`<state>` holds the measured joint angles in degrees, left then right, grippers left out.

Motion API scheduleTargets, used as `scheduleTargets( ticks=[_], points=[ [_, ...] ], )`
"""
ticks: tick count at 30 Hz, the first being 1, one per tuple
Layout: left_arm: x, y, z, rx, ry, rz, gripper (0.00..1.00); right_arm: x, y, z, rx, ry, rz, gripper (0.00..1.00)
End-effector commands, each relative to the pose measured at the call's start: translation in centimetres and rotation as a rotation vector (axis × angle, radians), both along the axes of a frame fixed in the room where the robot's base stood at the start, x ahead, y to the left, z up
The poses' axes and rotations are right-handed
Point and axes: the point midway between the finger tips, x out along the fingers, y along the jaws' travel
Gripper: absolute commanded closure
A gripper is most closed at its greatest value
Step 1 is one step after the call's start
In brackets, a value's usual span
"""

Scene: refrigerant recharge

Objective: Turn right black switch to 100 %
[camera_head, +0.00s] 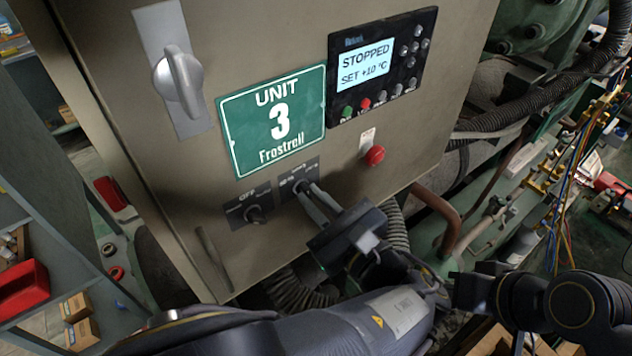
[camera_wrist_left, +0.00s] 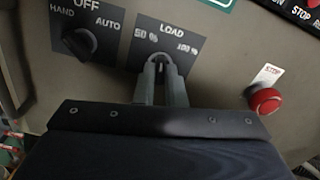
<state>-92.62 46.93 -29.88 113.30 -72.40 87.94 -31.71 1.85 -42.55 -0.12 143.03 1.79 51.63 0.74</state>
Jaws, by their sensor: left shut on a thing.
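The right black switch (camera_wrist_left: 160,57) sits on the LOAD plate (camera_wrist_left: 184,25), marked 50 % on the left and 100 % on the right. My left gripper (camera_head: 306,190) is shut on this switch, with its fingers on either side of the knob. The fingers hide much of the knob, so I cannot tell exactly where it points. The LOAD plate also shows in the head view (camera_head: 290,186). The left black switch (camera_wrist_left: 79,42), marked OFF, HAND and AUTO, is beside it, untouched. My right gripper (camera_head: 472,290) is at the lower right, away from the panel; its fingers are unclear.
A red stop button (camera_head: 375,155) sticks out right of the switches. A grey rotary handle (camera_head: 178,80) is at upper left. The display (camera_head: 363,65) reads STOPPED, SET +10 °C. A green UNIT 3 sign (camera_head: 272,120) is above the switches. Hoses and pipes (camera_head: 500,115) crowd the right side.

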Motion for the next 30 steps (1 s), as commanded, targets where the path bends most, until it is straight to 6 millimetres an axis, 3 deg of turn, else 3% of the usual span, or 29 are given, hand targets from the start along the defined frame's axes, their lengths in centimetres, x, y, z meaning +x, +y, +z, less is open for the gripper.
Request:
scheduleTargets(
  ticks=[9, 19, 30],
  points=[
    [-0.03, 0.04, -0.23, 0.176, 0.133, 0.0, 1.0, 0.01, 0.0, 0.87, 0.0, 0.0, 0.0, 1.0],
    [-0.02, 0.03, -0.23, 0.204, 0.153, 0.0, 1.0, 0.0, 0.0, 0.86, 0.0, 0.0, 0.0, 1.0],
    [-0.04, 0.02, -0.23, 0.508, 0.375, -0.002, 1.0, 0.0, 0.0, 0.86, 0.0, 0.0, 0.0, 1.0]
  ],
)
